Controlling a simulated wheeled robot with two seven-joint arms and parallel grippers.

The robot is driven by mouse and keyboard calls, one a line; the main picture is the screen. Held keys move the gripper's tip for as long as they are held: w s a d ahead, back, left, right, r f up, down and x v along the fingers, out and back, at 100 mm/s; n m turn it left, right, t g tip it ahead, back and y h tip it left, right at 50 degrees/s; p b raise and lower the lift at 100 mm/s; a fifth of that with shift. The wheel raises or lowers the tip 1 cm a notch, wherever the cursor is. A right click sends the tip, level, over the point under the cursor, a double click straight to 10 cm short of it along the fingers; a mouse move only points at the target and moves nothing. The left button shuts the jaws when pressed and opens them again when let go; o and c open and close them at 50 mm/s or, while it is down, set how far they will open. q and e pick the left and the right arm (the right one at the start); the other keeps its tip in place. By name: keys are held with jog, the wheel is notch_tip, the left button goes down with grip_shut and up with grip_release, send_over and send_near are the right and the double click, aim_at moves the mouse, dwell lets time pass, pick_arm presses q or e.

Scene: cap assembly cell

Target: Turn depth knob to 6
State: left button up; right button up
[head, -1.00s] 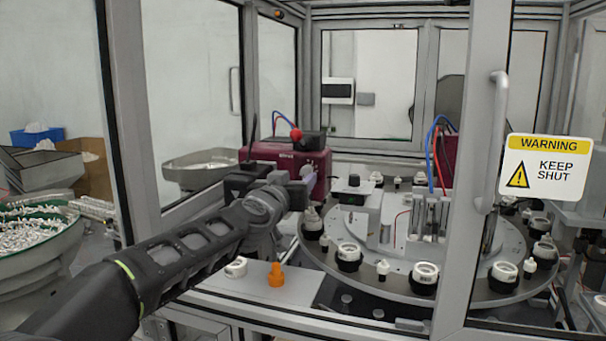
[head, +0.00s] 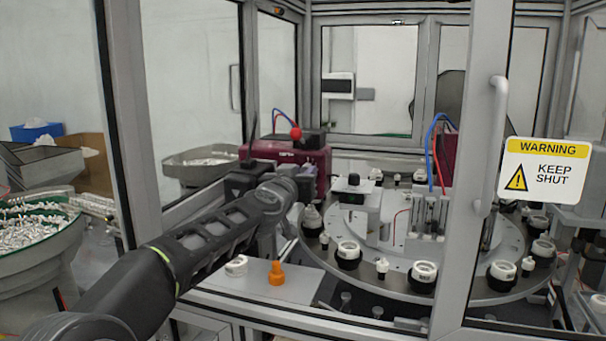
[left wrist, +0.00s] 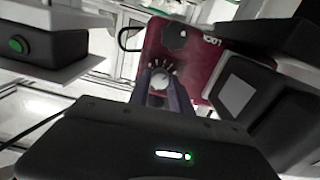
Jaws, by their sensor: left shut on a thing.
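The dark red unit (head: 308,158) stands inside the cell behind my left arm, and it also shows in the left wrist view (left wrist: 196,58). On its face is a pale round knob (left wrist: 160,80) with white dial marks around its upper side. My left gripper (left wrist: 160,88) has its two fingers on either side of this knob and is shut on it. The numbers on the dial are too small to read, so the knob's setting cannot be told. In the head view my left forearm and wrist hide the knob and fingertips. My right gripper is not in view.
A black knob (left wrist: 175,37) sits on the same red face. The round turntable (head: 372,275) with several white-and-black caps is to the right. An orange part (head: 276,274) and a white part (head: 236,266) lie on the front ledge. The door frame (head: 478,180) stands at right.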

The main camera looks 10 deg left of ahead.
pick_arm(q)
grip_shut()
jog(key=shift+n, duration=0.4)
jog(key=n, duration=1.1)
dwell(0.5)
jog(key=o, duration=0.7)
grip_release()
